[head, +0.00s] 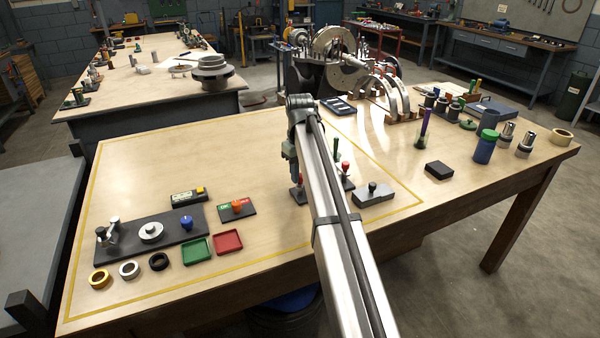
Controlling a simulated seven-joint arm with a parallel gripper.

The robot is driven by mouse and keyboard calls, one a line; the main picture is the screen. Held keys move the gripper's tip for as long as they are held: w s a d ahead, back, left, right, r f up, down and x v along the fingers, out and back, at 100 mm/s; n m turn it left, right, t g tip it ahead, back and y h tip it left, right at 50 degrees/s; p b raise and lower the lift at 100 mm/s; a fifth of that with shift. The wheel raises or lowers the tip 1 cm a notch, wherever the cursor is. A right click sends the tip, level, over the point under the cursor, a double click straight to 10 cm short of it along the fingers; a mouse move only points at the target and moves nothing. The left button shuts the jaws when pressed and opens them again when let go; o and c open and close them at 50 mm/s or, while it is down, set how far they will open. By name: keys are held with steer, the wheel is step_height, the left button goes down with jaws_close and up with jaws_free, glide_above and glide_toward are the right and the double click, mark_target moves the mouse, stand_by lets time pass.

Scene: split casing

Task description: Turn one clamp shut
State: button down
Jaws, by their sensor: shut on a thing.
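My gripper (296,174) points down at the middle of the near table, just left of my arm link, small in the head view. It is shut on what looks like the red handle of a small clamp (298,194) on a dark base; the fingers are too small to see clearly. My arm hides the area just right of it. I cannot tell how far any clamp is turned.
A dark plate (372,194) with a black knob lies right of my arm. A dark fixture board (170,243), rings, a green tray (197,251) and a red tray (228,242) are at left. Bottles and cylinders crowd the right.

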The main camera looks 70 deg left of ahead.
steer(key=m, duration=0.5)
steer(key=shift+m, duration=0.3)
steer(key=m, duration=0.5)
steer(key=shift+m, duration=0.3)
steer(key=c, duration=0.9)
jaws_free()
step_height(320, 180, up, 14)
steer(key=shift+f, duration=0.1)
stand_by(0.4)
